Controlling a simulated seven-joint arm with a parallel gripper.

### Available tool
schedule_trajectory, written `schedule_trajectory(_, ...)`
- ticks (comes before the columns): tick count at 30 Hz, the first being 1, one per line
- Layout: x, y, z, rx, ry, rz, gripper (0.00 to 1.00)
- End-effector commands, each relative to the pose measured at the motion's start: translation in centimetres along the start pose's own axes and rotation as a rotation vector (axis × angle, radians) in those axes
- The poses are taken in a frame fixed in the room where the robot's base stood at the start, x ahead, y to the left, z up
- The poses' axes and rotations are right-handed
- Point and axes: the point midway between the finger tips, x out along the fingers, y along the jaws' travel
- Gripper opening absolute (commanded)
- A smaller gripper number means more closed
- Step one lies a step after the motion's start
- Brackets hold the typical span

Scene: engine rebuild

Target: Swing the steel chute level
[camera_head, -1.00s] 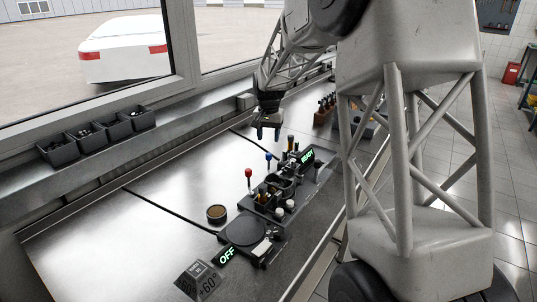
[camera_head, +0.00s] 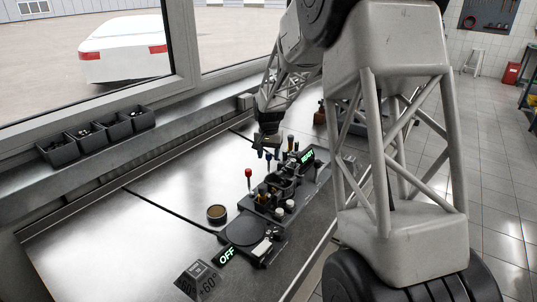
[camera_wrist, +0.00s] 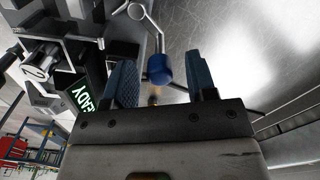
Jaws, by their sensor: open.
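My gripper (camera_head: 266,150) is open and low over the far part of the black fixture (camera_head: 258,206). In the wrist view, a lever with a blue knob (camera_wrist: 160,68) and a bent bright metal rod shows between the open fingers of my gripper (camera_wrist: 161,80). No contact between fingers and knob is visible. The knob also shows in the head view (camera_head: 268,157), just under the fingers. A bright metal part (camera_wrist: 42,62) sits at the left of the wrist view. I cannot tell for sure which part is the steel chute.
A red-knobbed lever (camera_head: 248,173) stands nearer, beside the fixture. A green READY sign (camera_head: 307,156) stands right of my gripper. A round dish (camera_head: 217,213), an OFF sign (camera_head: 227,255) and a black disc (camera_head: 245,231) are nearer. The bench left of the fixture is clear.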

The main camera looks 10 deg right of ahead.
Motion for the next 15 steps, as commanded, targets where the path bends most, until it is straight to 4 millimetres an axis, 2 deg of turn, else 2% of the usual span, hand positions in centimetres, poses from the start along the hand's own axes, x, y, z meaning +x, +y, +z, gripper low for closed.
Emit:
schedule_trajectory(5, -0.02, 0.00, -0.01, 0.000, 0.000, 0.000, 0.52)
schedule_trajectory(15, -0.03, 0.00, -0.01, 0.000, 0.000, 0.000, 0.02)
